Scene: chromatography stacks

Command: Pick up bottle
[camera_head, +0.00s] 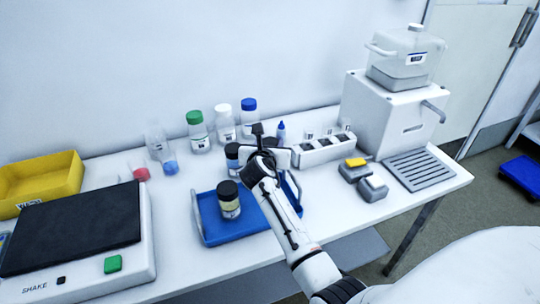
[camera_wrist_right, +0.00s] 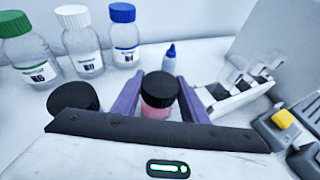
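My right gripper (camera_head: 262,152) reaches over the back of the blue tray in the head view. In the right wrist view its two purple fingers (camera_wrist_right: 160,78) stand apart, one on each side of a black-capped bottle with pink contents (camera_wrist_right: 160,110). Narrow gaps seem to show beside the bottle, so the fingers look open around it. In the head view the gripper mostly hides this bottle. A second black-capped bottle (camera_head: 230,204) with yellowish contents stands upright on the blue tray (camera_head: 215,232). Another dark cap (camera_head: 232,149) shows just left of the gripper. My left gripper is not in view.
Bottles with green (camera_head: 194,117), white (camera_head: 223,107) and blue (camera_head: 249,104) caps stand along the wall. A white rack (camera_head: 322,152) and a machine (camera_head: 395,118) are to the right. A shaker (camera_head: 75,232) and yellow bin (camera_head: 45,185) are left.

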